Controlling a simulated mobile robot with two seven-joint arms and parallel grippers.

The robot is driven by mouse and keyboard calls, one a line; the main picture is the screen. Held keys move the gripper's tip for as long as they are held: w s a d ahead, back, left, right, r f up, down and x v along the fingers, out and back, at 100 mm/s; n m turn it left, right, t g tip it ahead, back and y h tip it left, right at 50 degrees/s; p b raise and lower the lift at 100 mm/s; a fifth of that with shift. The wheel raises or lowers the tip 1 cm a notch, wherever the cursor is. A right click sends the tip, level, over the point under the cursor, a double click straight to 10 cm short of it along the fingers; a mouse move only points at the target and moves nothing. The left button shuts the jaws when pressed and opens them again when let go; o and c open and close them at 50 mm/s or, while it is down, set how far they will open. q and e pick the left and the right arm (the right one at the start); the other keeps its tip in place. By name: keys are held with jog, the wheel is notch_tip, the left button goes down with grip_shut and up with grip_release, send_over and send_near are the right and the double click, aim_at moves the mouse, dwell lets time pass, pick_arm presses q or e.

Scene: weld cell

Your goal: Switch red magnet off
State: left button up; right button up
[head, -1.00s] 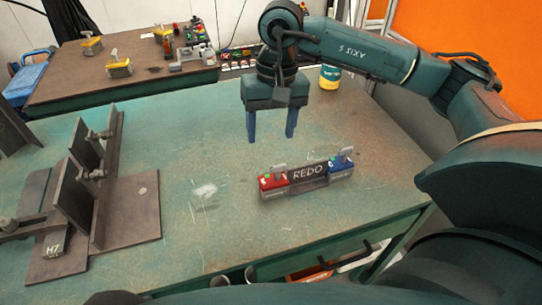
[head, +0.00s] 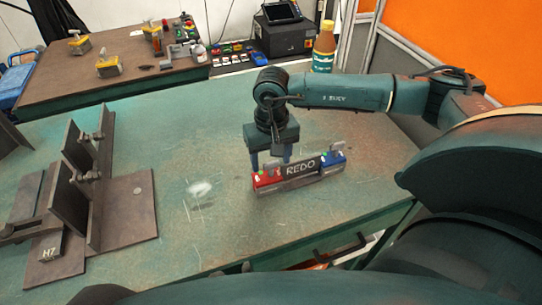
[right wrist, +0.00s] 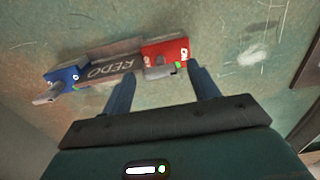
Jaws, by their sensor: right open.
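The red magnet (head: 266,180) sits at the left end of a dark steel bar marked REDO (head: 300,169) on the green table. It also shows in the right wrist view (right wrist: 168,50), with a small grey lever (right wrist: 158,71) and a green dot beside it. A blue magnet (head: 333,161) with its own grey lever sits at the bar's other end. My left gripper is out of view.
A steel fixture with upright plates (head: 95,190) and a block marked H7 (head: 49,248) stands on the left. A back table (head: 95,80) holds yellow magnets and tools. A bottle (head: 323,50) stands behind my right arm. The table's middle is clear.

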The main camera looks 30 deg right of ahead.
jog(key=shift+f, duration=0.1)
jog(key=shift+c, duration=0.6)
jog(key=c, duration=0.9)
